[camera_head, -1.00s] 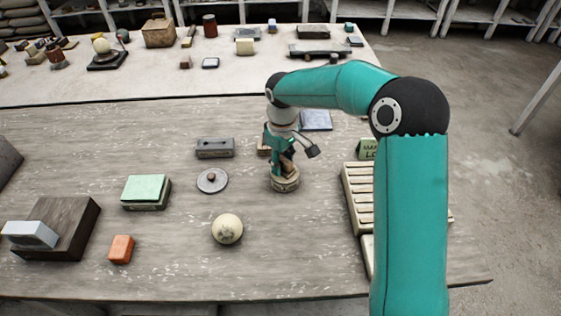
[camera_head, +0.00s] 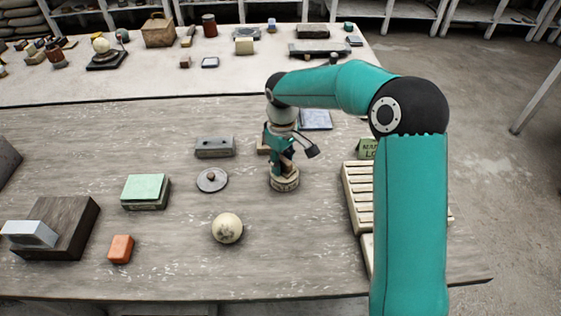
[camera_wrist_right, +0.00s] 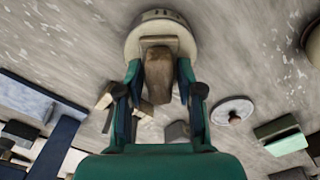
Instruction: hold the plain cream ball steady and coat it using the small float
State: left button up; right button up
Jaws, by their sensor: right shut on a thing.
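The plain cream ball (camera_head: 227,228) rests on the grey worktable near its front, with small dark marks on it. Part of it shows at the right edge of the right wrist view (camera_wrist_right: 314,42). My right gripper (camera_head: 284,163) points down at the middle of the table. In the right wrist view its fingers (camera_wrist_right: 160,85) are shut on a brown wooden handle (camera_wrist_right: 158,70), directly above a round pale base (camera_wrist_right: 133,42). The base (camera_head: 285,184) sits at table level. I cannot tell whether this handled piece is the small float. My left gripper is not in view.
A grey disc with a knob (camera_head: 211,180), a grey block (camera_head: 215,147) and a green-topped block (camera_head: 145,191) lie left of my gripper. An orange block (camera_head: 121,249) is at front left. A slatted rack (camera_head: 358,197) stands right, partly behind my arm.

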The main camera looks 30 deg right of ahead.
aim_at(282, 158)
jog(key=shift+r+p, duration=2.8)
jog(key=shift+r, duration=0.7)
